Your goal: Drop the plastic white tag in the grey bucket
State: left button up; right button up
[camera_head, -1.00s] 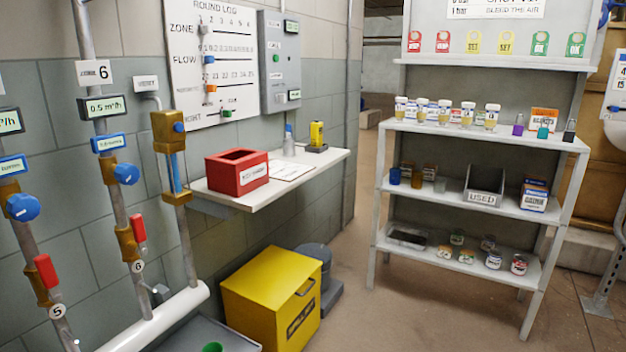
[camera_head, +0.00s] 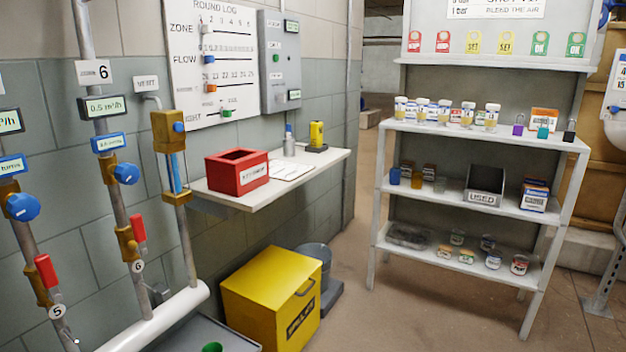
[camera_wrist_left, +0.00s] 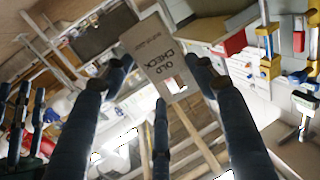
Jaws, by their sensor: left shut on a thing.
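In the left wrist view my left gripper (camera_wrist_left: 163,76) is shut on the white tag (camera_wrist_left: 149,48), a flat pale plate with dark print that reads "OLD CHECK" and a small hole near one end. The tag sticks out past the dark fingers, tilted. In the head view a grey bucket (camera_head: 314,258) stands on the floor behind the yellow box, which hides part of it. Neither gripper shows in the head view, so the distance from the tag to the bucket cannot be told.
The yellow box (camera_head: 262,302) stands in front of the bucket. A wall shelf (camera_head: 325,163) above holds a red box (camera_head: 236,173). Pipes with valves (camera_head: 126,174) line the left wall. A white rack (camera_head: 484,134) stands right, with open floor (camera_head: 385,312) between.

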pick_arm(q)
jog(key=w+d+r+n+y, duration=0.2)
jog(key=w+d+r+y, duration=0.1)
jog(key=r, duration=0.4)
jog(key=shift+w+d+r+n+t+y, duration=0.2)
jog(key=shift+d+n+t+y, duration=0.15)
jog(key=shift+d+y, duration=0.55)
